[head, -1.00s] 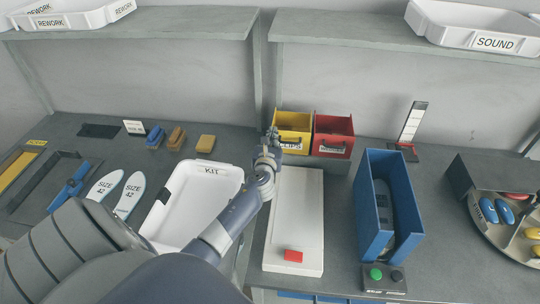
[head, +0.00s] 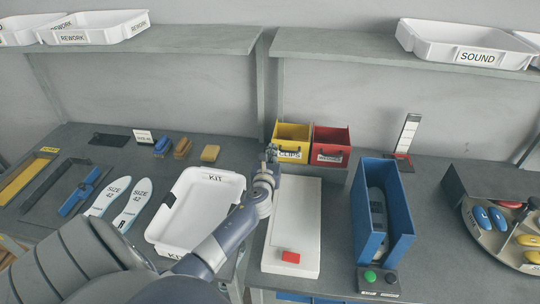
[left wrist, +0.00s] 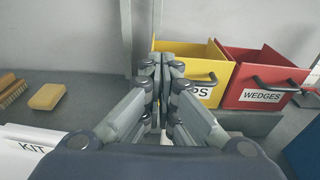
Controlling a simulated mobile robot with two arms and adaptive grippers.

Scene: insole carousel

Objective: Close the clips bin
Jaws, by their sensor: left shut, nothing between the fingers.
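The yellow clips bin (head: 293,131) stands at the back of the bench, left of the red wedges bin (head: 331,137). Its open top shows part of its inside. Its white CLIPS label and dark handle are on the front. My left gripper (head: 272,150) is shut and empty, at the left part of the bin's front. In the left wrist view, the shut fingers (left wrist: 160,62) point toward the yellow bin (left wrist: 192,63) and hide part of its front and label. The handle shows just right of them. I cannot tell whether the fingertips touch the bin. My right gripper is not in view.
The white KIT tray (head: 160,222) is under my left arm. A blue holder (head: 367,237) stands to the right. A shelf (head: 400,49) runs above.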

